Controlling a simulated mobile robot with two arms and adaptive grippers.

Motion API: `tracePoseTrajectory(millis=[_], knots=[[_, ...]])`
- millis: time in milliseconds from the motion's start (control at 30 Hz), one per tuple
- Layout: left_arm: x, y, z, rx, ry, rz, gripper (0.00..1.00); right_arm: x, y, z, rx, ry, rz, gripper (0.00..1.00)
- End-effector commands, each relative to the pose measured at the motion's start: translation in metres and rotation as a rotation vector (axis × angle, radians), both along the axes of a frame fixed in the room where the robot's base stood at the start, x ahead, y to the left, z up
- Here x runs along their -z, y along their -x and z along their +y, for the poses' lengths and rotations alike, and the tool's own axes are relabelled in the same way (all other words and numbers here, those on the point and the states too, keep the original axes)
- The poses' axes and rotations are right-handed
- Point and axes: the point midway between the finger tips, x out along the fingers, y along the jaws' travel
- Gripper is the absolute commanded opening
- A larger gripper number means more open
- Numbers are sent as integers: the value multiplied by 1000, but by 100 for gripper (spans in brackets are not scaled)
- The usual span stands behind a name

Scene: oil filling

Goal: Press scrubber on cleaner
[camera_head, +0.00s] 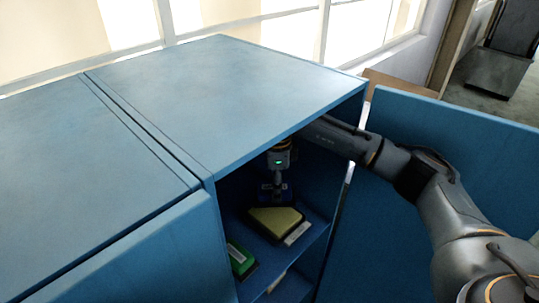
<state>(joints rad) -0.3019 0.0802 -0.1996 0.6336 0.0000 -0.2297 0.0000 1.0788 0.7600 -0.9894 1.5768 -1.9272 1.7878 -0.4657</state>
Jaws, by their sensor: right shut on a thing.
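My right gripper (276,184) reaches inside the open blue cabinet and points down. It is shut on a small dark blue block, seemingly the scrubber (271,198). Directly below and in front of it, a flat yellow-topped block, perhaps the cleaner (275,220), lies on the cabinet shelf. The dark block overlaps the back of the yellow one in the picture; in the shade I cannot tell whether they touch. My left gripper is out of view.
The cabinet top (220,90) overhangs my right wrist. A green box (240,258) lies at the lower left inside, and a white item (297,233) is beside the yellow block. The open blue door (380,220) stands right of the opening.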

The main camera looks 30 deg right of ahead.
Motion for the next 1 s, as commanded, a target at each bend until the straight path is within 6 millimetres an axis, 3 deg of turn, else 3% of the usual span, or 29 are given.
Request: tracePoseTrajectory(millis=[267,800,1000], knots=[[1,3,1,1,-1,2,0,7,-2,-4,58,0,0,27],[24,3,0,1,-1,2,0,56,-2,-3,55,0,0,27],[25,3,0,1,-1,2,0,59,-2,-3,54,0,-1,27]])
